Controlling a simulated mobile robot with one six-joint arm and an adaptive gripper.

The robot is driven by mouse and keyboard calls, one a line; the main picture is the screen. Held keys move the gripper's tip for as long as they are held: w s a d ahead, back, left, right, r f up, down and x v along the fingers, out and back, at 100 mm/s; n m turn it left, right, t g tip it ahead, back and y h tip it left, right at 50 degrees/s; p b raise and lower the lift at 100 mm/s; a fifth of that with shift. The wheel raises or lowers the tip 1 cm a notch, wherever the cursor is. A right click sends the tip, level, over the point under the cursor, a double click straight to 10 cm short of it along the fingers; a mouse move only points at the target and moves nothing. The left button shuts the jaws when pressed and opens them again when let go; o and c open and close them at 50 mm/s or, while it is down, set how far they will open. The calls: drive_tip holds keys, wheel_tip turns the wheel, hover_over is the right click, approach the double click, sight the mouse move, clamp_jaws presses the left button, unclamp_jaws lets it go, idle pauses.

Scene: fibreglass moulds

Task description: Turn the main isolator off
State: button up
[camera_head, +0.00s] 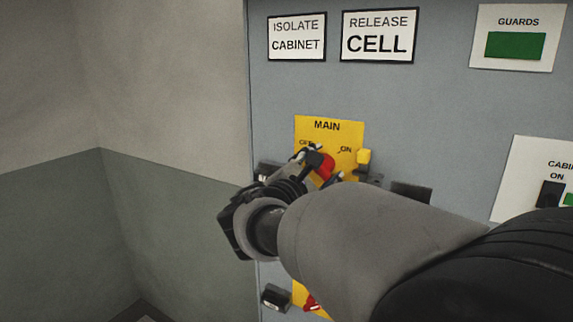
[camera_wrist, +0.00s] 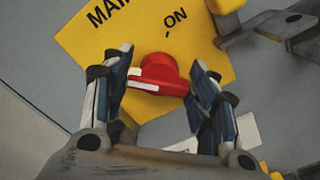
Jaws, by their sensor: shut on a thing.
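The main isolator is a red rotary handle (camera_head: 326,168) on a yellow plate (camera_head: 329,127) marked MAIN, with OFF at the left and ON at the right. In the wrist view the red handle (camera_wrist: 163,71) sits between the two fingers of my gripper (camera_wrist: 162,66), which is shut on it. A white stripe shows along one edge of the handle. My gripper (camera_head: 323,164) and arm hide part of the plate in the head view. The OFF mark is partly covered there and not visible in the wrist view. I cannot tell exactly where the handle points.
A yellow block (camera_head: 364,157) and dark brackets (camera_head: 411,191) stick out beside the plate. Below my arm are another yellow plate (camera_head: 299,294) with a red part and a black block (camera_head: 275,297). Labels and a green GUARDS panel (camera_head: 515,45) lie higher on the cabinet.

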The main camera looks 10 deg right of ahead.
idle(0.6)
drive_tip(key=o, duration=1.1)
drive_tip(key=shift+c, duration=0.2)
drive_tip(key=v, duration=1.2)
